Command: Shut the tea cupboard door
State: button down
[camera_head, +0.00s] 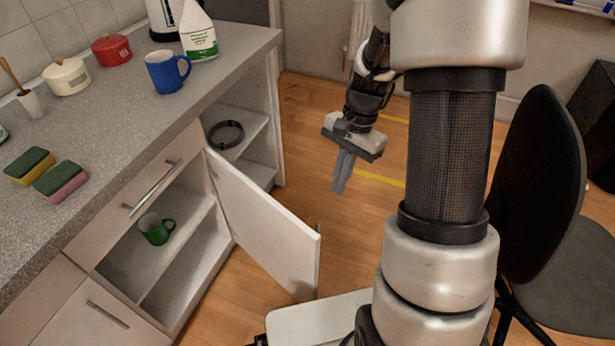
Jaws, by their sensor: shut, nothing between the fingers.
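The cupboard door (262,222) is a white panel standing wide open, swung out from the lower cabinet over the floor. The open compartment beside it has shelves (190,218), with a green mug (156,229) on the upper one. My gripper (341,187) hangs in the air to the right of the door, pointing down. Its fingers are shut and empty, and it appears apart from the door. The door's outer face is partly turned from view.
The grey counter (110,135) carries a blue mug (167,72), a spray bottle (198,32), pots and sponges. An open end shelf (236,150) holds a dark ring (225,134). A black chair (545,190) stands at the right. Wooden floor (300,110) is clear around my gripper.

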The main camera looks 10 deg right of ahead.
jog(key=s+a+f+b, duration=0.1)
jog(key=a+f+b, duration=0.1)
jog(key=f, duration=0.3)
jog(key=s+a+f+b, duration=0.1)
jog(key=s+a+f, duration=0.1)
jog(key=f, duration=0.4)
jog(key=shift+s+a+b, duration=0.25)
jog(key=shift+a+b, duration=0.15)
jog(key=shift+a, duration=0.2)
jog(key=shift+a, duration=0.1)
